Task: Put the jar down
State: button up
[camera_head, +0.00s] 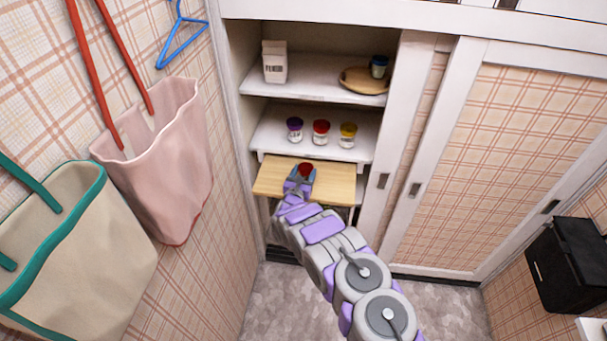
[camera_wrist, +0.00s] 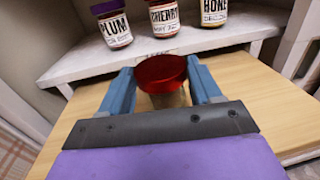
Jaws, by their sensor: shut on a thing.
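A jar with a dark red lid (camera_wrist: 162,72) is between the fingers of my gripper (camera_wrist: 161,88) in the wrist view. The lid also shows in the head view (camera_head: 306,169), at the tip of my gripper (camera_head: 301,176). My gripper is shut on this jar. Most of its body is hidden by the lid and the gripper. The jar is over a pale wooden board (camera_head: 345,182) that sticks out below the lower shelf. I cannot tell whether the jar's base touches the board.
On the white shelf (camera_head: 267,140) behind stand a purple-lidded PLUM jar (camera_wrist: 113,27), a red-lidded CHERRY jar (camera_wrist: 165,20) and a yellow-lidded jar (camera_wrist: 212,14). A carton (camera_head: 275,65) and wooden plate (camera_head: 355,83) are above. Bags (camera_head: 165,160) hang left; the sliding door (camera_head: 480,170) is right.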

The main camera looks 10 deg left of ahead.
jog(key=o, duration=1.2)
jog(key=s+p, duration=0.1)
jog(key=s, duration=0.2)
jog(key=s+a, duration=0.1)
jog(key=s, duration=0.2)
jog(key=s+p, duration=0.1)
jog(key=s, duration=0.3)
jog(key=shift+s+a+r+p, duration=0.1)
jog(key=shift+a+p, duration=0.25)
jog(key=shift+s, duration=0.85)
jog(key=shift+w, duration=0.1)
